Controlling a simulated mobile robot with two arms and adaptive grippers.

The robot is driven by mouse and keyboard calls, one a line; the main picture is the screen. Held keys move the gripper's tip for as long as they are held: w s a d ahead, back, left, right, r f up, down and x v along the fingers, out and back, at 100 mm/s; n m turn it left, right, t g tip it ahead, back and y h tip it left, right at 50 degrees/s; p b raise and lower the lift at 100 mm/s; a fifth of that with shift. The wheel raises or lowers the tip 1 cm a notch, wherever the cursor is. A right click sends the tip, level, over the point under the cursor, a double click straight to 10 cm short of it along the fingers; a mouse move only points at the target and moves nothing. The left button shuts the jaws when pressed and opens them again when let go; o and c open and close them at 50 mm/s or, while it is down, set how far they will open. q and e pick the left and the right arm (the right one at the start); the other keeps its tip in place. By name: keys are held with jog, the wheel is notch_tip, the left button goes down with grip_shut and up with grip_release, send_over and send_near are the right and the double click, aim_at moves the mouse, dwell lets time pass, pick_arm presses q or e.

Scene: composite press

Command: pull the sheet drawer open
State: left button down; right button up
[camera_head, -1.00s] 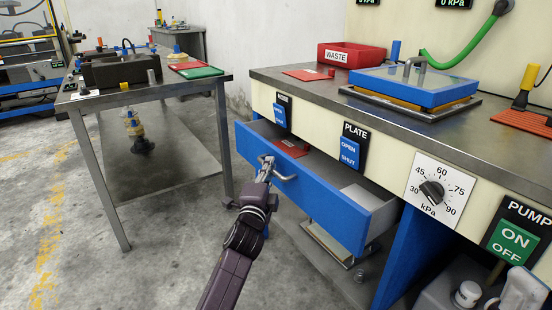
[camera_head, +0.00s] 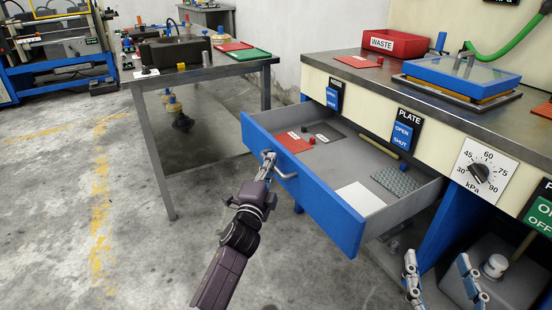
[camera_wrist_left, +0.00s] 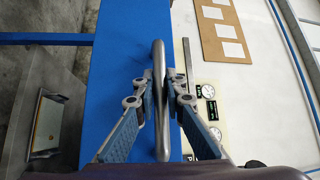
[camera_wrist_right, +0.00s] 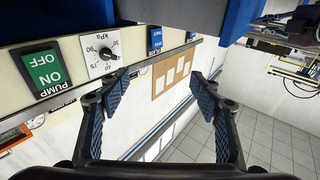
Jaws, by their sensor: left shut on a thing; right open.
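The sheet drawer has a blue front (camera_head: 315,200) and stands well out of the bench in the head view. Inside it lie a red sheet (camera_head: 292,142), a white sheet (camera_head: 360,198) and a grey-green textured sheet (camera_head: 395,180). My left gripper (camera_head: 267,163) is shut on the metal drawer handle (camera_head: 287,176). In the left wrist view the handle bar (camera_wrist_left: 160,100) runs between its two fingers. My right gripper (camera_head: 438,275) is open and empty, low at the right in front of the bench; its spread fingers show in the right wrist view (camera_wrist_right: 160,92).
The bench top (camera_head: 350,72) carries a red waste bin (camera_head: 395,43) and a blue-framed press plate (camera_head: 462,76). The bench face has a plate switch (camera_head: 403,132) and a kPa dial (camera_head: 480,172). A side table (camera_head: 200,72) stands left of the drawer. Floor in front is open.

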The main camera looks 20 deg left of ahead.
pick_arm(q)
jog(key=shift+s+a+f+p, duration=0.1)
jog(key=shift+s+a+p, duration=0.1)
jog(key=shift+s+a, duration=0.35)
jog(key=shift+s+a+p, duration=0.2)
jog(key=shift+s+a, duration=0.1)
jog(key=shift+s, duration=0.3)
pick_arm(e)
notch_tip(320, 180, down, 6)
jog(key=s+g+h, duration=0.1)
jog(key=g, duration=0.2)
jog(key=shift+s+d, duration=0.15)
pick_arm(q)
jog(key=c, duration=2)
grip_release()
jog(key=shift+o, duration=0.2)
jog(key=shift+s, duration=0.1)
jog(key=s+d+f, duration=0.1)
jog(key=s, duration=1)
jog(key=shift+s+d+f, duration=0.25)
jog(key=shift+s, duration=0.1)
